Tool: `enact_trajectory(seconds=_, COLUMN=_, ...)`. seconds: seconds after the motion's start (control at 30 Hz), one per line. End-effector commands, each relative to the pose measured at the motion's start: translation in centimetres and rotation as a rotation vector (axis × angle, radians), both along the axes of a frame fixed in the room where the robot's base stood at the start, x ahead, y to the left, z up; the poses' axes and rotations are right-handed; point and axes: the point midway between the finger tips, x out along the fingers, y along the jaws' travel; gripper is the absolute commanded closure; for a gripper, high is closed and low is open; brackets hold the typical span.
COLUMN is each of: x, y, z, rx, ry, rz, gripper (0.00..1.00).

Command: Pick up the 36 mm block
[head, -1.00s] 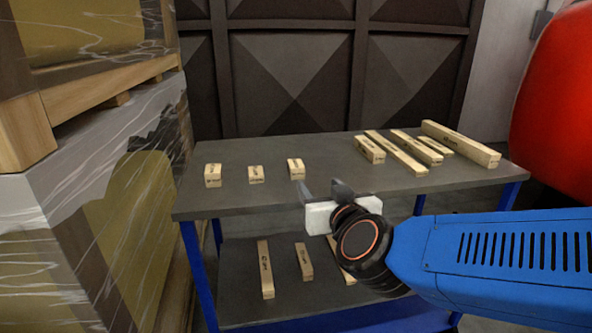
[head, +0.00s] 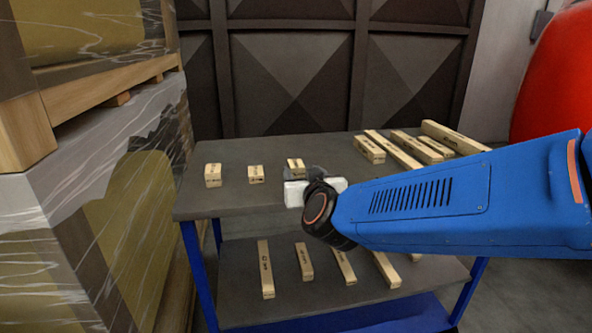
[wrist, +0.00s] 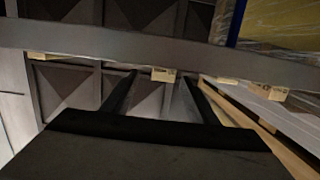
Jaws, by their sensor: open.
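Three short wooden blocks stand in a row on the table's left half: a left block (head: 213,175), a middle block (head: 256,174) and a right block (head: 295,166). Their printed marks are too small to read, so I cannot tell which is 36 mm. My gripper (head: 305,174) is open and empty, just in front of the right block and partly hiding it. In the wrist view, which looks upside down, a block (wrist: 163,75) appears between my two dark fingers, beyond their tips. Two more blocks (wrist: 228,81) (wrist: 271,92) show to its right.
Longer wooden bars (head: 395,152) lie on the right of the grey tabletop (head: 225,205). More bars (head: 304,262) lie on the lower shelf (head: 235,300). A wrapped pallet stack (head: 95,210) stands close on the left. A red rounded object (head: 550,85) is at right.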

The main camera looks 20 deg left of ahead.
Motion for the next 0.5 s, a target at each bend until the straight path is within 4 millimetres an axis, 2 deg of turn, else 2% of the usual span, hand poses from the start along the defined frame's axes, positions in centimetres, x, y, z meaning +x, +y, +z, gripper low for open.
enact_trajectory(seconds=0.27, x=1.1, y=0.7, z=-0.2, rx=-0.001, ry=0.001, rz=0.000, gripper=0.47)
enact_trajectory(seconds=0.5, x=3.2, y=2.6, z=-0.2, rx=-0.001, ry=0.000, rz=0.000, gripper=0.47)
